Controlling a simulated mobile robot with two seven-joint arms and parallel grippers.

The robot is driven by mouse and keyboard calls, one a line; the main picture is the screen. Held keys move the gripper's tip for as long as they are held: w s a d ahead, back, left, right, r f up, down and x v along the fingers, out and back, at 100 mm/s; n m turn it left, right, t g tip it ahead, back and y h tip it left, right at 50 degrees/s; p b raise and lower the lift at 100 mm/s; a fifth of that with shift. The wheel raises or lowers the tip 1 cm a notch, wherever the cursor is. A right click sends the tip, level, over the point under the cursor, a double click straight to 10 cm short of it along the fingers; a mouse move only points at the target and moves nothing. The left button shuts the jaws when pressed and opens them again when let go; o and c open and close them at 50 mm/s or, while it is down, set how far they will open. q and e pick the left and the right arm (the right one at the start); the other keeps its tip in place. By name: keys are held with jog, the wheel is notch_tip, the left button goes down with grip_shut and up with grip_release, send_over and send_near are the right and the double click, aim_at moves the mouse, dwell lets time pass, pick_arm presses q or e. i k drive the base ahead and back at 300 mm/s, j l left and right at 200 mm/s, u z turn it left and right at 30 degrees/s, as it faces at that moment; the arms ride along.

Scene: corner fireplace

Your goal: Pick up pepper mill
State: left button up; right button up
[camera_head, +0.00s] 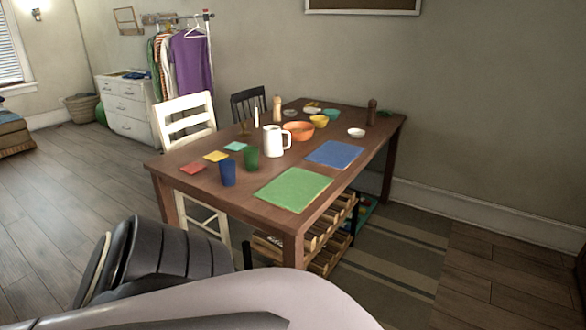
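A dark brown, upright mill-shaped object (371,112) stands near the far right end of the wooden table (215,180); it looks like a pepper mill. A similar light wooden one (277,108) stands at the table's far side, left of the orange bowl. I cannot tell for certain which is the pepper mill. Both stand free, with nothing holding them. Parts of my own arm fill the bottom left and bottom middle of the view, well short of the table. Neither of my grippers shows.
A white pitcher (273,141), blue cup (227,173), green cup (251,159), orange bowl (298,131) and small white bowl (356,132) stand on the table. Green (292,188) and blue (334,153) placemats lie near its front edge.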

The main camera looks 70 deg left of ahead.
aim_at(371, 121)
jog(key=u, duration=2)
